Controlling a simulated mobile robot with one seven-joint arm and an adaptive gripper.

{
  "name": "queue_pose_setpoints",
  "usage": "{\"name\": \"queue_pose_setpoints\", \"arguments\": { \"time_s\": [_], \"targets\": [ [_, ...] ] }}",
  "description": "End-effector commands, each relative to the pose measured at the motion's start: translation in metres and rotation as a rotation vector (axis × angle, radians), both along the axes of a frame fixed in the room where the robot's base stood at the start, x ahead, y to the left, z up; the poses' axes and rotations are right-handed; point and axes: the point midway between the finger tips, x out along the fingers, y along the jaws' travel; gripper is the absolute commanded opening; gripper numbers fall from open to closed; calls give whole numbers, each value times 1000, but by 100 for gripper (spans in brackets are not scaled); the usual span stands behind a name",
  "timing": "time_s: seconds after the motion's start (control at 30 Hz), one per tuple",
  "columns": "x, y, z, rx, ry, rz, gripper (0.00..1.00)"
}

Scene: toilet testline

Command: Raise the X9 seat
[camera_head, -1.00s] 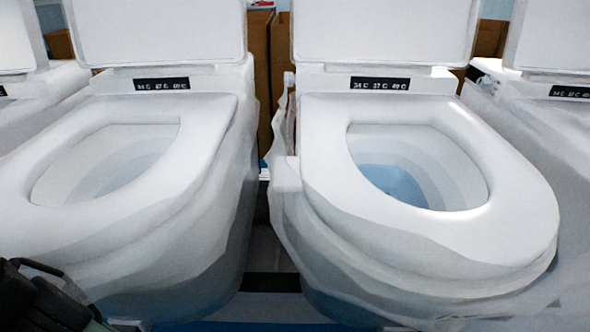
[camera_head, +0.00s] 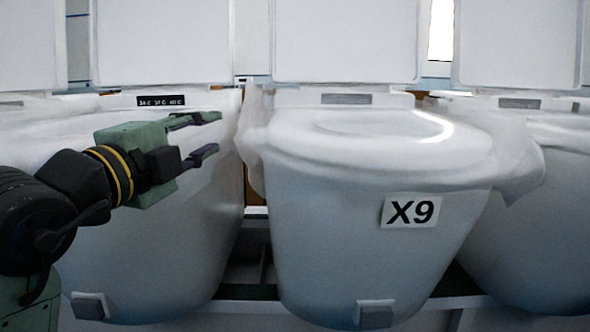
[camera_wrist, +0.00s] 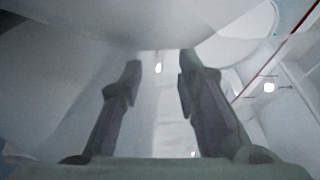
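The X9 toilet stands in the middle right of the head view, with a white label (camera_head: 411,211) reading X9 on its front. Its white seat (camera_head: 300,145) lies flat on the bowl. Its lid (camera_head: 345,40) stands upright behind. My gripper (camera_head: 213,134) is open and empty, in front of the toilet on the left, pointing right toward the X9 toilet and apart from it. In the wrist view my two fingers (camera_wrist: 158,72) are spread with nothing between them, and a white rounded surface lies ahead and above.
Another toilet (camera_head: 150,230) stands directly behind my arm on the left, and a third (camera_head: 540,210) stands at right. Thin plastic wrapping (camera_head: 252,135) hangs at the X9 toilet's left side. A narrow gap separates the left and X9 toilets.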

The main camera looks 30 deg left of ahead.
Motion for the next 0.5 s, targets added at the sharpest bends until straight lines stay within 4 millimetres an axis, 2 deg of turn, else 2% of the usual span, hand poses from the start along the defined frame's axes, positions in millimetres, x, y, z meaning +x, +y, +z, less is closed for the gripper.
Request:
{"name": "queue_pose_setpoints", "arguments": {
  "time_s": [0.03, 0.1, 0.23, 0.5],
  "targets": [
    [-1, 1, -12, 13, 40, -1, 30],
    [-1, 1, -19, 24, 75, -7, 30],
    [7, 2, -21, 28, 92, -12, 30],
    [55, 8, -21, 29, 89, -13, 30]
  ]
}}
